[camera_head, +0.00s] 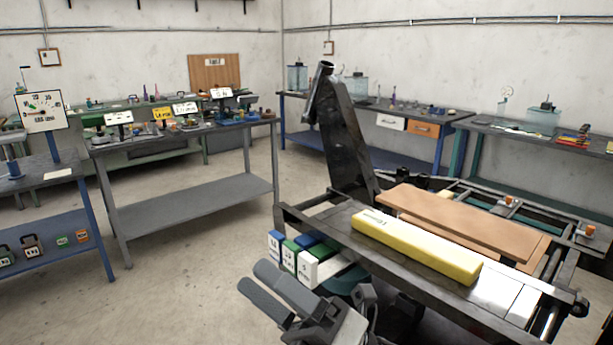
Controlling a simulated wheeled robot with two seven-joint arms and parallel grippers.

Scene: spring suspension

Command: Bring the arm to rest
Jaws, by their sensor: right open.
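A dark, thick arm (343,140) stands steeply at the left end of the black-framed rig (340,228), its top leaning left. A short cylinder-like part (318,88) is at its upper end. How its foot joins the rig is partly hidden. My right gripper (254,278) is at the bottom centre, its two grey fingers spread apart with nothing between them. It is in front of and below the rig's near left corner, apart from the dark arm. My left gripper is not in view.
A yellow bar (415,246) and brown boards (460,221) lie on the rig. Labelled blue, green and white blocks (307,268) sit beside its near left edge, close to my right gripper. Grey benches (190,200) stand at the left. Open floor (180,290) lies between.

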